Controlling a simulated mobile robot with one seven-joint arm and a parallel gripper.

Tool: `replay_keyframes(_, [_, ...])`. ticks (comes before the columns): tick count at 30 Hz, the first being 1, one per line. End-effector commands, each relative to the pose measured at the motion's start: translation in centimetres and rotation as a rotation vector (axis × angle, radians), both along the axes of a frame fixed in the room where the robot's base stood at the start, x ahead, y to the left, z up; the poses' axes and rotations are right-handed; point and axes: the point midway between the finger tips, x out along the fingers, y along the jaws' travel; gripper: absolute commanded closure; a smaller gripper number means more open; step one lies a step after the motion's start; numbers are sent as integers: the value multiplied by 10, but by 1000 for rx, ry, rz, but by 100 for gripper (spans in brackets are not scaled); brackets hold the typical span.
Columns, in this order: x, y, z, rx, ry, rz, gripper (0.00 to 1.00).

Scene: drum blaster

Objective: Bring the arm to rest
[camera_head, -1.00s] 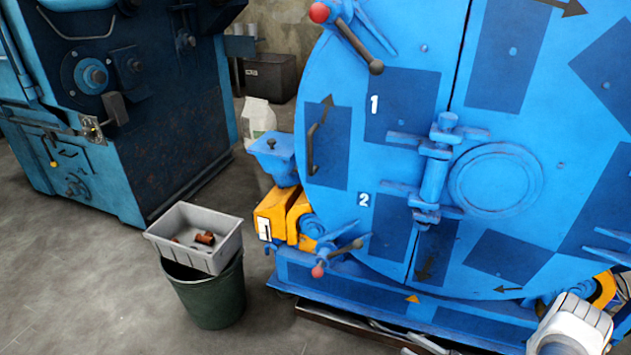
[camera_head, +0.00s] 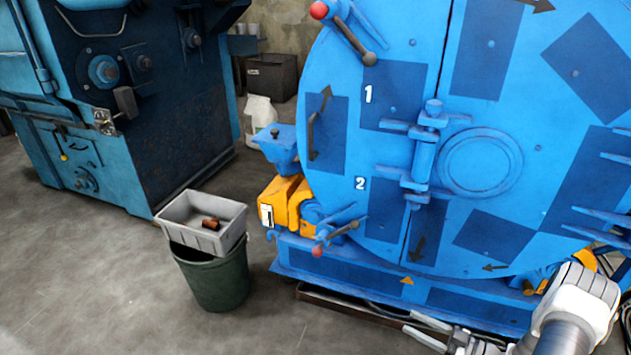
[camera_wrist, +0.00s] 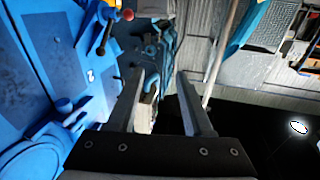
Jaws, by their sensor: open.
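My gripper (camera_wrist: 160,103) shows in the wrist view with its two fingers apart and nothing between them. In the head view the arm is in front of the lower right of a large blue drum machine (camera_head: 480,165). The wrist view also shows the blue machine (camera_wrist: 45,70) on its left side, turned sideways, with a red-knobbed lever. I cannot tell how far the gripper is from it.
A grey bin (camera_head: 225,238) with a brown piece (camera_head: 211,223) inside sits on a dark green bucket (camera_head: 215,285). A dark blue machine (camera_head: 110,120) stands at the left. A white bag (camera_head: 262,113) stands behind. The floor at the lower left is clear.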

Motion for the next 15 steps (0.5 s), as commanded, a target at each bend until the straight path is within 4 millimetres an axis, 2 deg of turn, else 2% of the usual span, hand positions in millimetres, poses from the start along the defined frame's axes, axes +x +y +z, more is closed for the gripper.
replay_keyframes(3, [39,-12,19,-147,9,-56,49])
replay_keyframes(9, [102,-34,63,-390,34,-184,49])
replay_keyframes(15, [149,-53,121,-590,66,-338,49])
